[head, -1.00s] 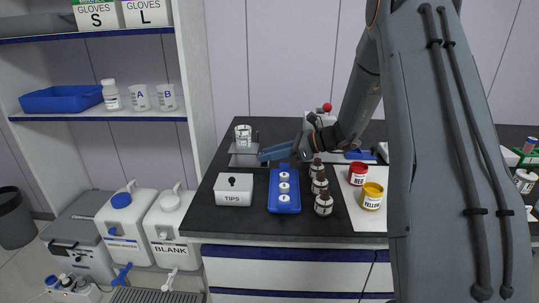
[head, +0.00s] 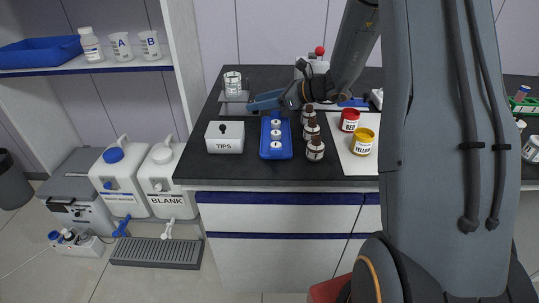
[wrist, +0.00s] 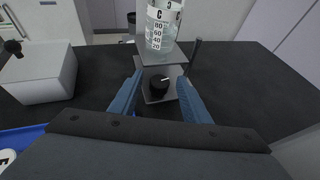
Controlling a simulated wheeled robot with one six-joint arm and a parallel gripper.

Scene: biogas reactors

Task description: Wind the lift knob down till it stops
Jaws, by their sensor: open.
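A small grey lift (wrist: 160,58) stands on the dark bench, with a glass beaker (wrist: 160,25) marked C on its top plate. Its black knob (wrist: 159,83) with a white mark faces my wrist camera. My gripper (wrist: 160,79) is open, its blue fingers on either side of the knob, with visible gaps; contact does not show. In the head view the lift (head: 233,107), beaker (head: 232,82) and my gripper (head: 251,102) are at the bench's back left. The knob is hidden there by my fingers.
A white TIPS box (head: 224,137) and a blue tray (head: 276,150) with white-topped items stand in front of the lift. Brown bottles (head: 315,148) and red (head: 350,119) and yellow (head: 362,141) jars are to the right. Bench between lift and TIPS box is clear.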

